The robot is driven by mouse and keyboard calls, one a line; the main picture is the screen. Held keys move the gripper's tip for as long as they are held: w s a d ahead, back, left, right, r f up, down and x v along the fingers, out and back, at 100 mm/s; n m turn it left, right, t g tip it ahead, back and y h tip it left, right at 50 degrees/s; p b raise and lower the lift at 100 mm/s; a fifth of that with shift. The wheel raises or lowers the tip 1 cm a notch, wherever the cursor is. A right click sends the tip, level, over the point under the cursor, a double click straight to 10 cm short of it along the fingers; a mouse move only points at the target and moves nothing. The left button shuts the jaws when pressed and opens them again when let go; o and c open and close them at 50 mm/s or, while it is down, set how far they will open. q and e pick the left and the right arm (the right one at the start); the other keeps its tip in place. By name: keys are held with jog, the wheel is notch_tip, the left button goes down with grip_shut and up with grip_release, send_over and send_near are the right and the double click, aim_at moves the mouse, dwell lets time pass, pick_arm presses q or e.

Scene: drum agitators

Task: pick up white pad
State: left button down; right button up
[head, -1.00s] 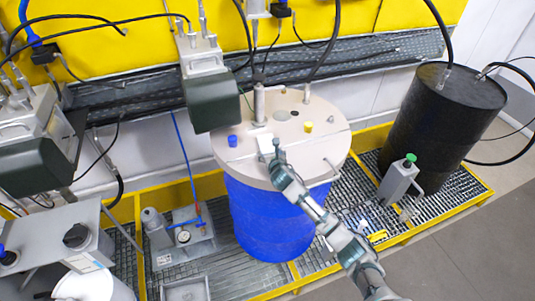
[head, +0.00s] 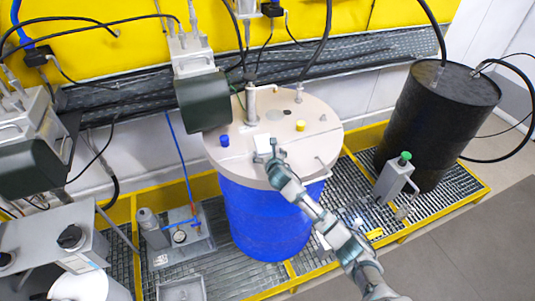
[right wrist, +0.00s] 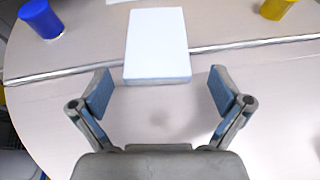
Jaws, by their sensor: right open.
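The white pad (head: 264,146) lies on the beige lid (head: 310,135) of the blue drum (head: 268,225). In the right wrist view the pad (right wrist: 157,45) is a white rectangular block lying across the lid's seam. My right gripper (head: 272,160) is over the lid, just on the near side of the pad. In the wrist view my right gripper (right wrist: 158,88) is open. Its two blue-padded fingers stand apart, one on each side of the pad's near end, with gaps to both sides. Nothing is between the fingertips except the pad's near edge. My left gripper is not in view.
A blue cap (head: 224,141) and a yellow cap (head: 300,126) stand on the lid to either side of the pad. A metal post (head: 251,103) rises behind it. A black drum (head: 437,125) and a grey can with a green top (head: 394,180) stand to the right.

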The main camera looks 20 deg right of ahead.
jog(key=shift+s+d, duration=0.1)
jog(key=shift+d, duration=0.05)
jog(key=v, duration=1)
jog(key=shift+s+r, duration=0.15)
jog(key=shift+s, duration=0.05)
jog(key=shift+s+r, duration=0.15)
jog(key=shift+s, duration=0.3)
jog(key=shift+s+a+r, duration=0.1)
jog(key=shift+a, duration=0.15)
